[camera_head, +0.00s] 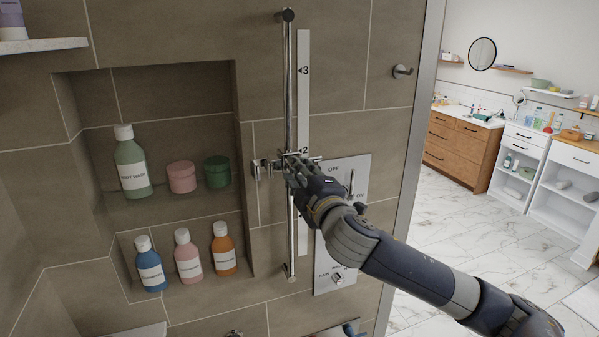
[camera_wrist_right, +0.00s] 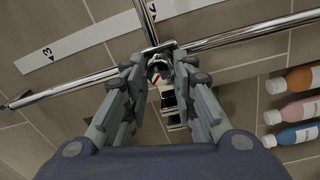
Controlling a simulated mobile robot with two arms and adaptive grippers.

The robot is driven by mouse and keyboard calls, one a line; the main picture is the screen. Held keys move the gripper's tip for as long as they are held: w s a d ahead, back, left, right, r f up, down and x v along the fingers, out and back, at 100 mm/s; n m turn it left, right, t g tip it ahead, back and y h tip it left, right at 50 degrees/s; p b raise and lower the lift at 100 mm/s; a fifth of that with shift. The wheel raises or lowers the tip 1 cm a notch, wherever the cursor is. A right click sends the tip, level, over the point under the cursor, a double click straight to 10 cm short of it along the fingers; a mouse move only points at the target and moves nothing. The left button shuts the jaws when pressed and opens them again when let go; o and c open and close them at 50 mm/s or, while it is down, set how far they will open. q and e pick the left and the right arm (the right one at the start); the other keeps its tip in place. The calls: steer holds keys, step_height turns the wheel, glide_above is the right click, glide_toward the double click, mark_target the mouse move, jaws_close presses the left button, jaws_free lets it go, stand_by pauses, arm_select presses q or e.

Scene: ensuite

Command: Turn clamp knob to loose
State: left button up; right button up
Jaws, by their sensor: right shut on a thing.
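A chrome slide bar (camera_head: 290,80) stands upright on the tiled shower wall. A chrome clamp (camera_head: 262,168) sits on it near the "2" mark of a white scale strip (camera_head: 303,110). My right gripper (camera_head: 291,164) is at the clamp and hides most of its knob. In the right wrist view, the clamp knob (camera_wrist_right: 158,71), with a small red mark, is between the fingers of my right gripper (camera_wrist_right: 160,78), which are closed on it. The bar (camera_wrist_right: 245,34) runs across behind them. Knob markings are too small to read. My left gripper is not in view.
A tiled niche (camera_head: 175,203) left of the bar holds several bottles and two jars. A shower control panel (camera_head: 356,178) is behind my right arm. A hook (camera_head: 402,71) is on the wall at upper right. The room beyond has cabinets (camera_head: 462,150) and open floor.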

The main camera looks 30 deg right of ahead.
steer(key=shift+d+r+n, duration=0.15)
steer(key=shift+r+n, duration=0.1)
steer(key=shift+n, duration=0.15)
steer(key=o, duration=0.9)
steer(key=shift+c, duration=0.2)
steer(key=shift+o, duration=1.2)
steer(key=shift+w, duration=0.1)
steer(key=v, duration=0.7)
steer(key=shift+f, duration=0.3)
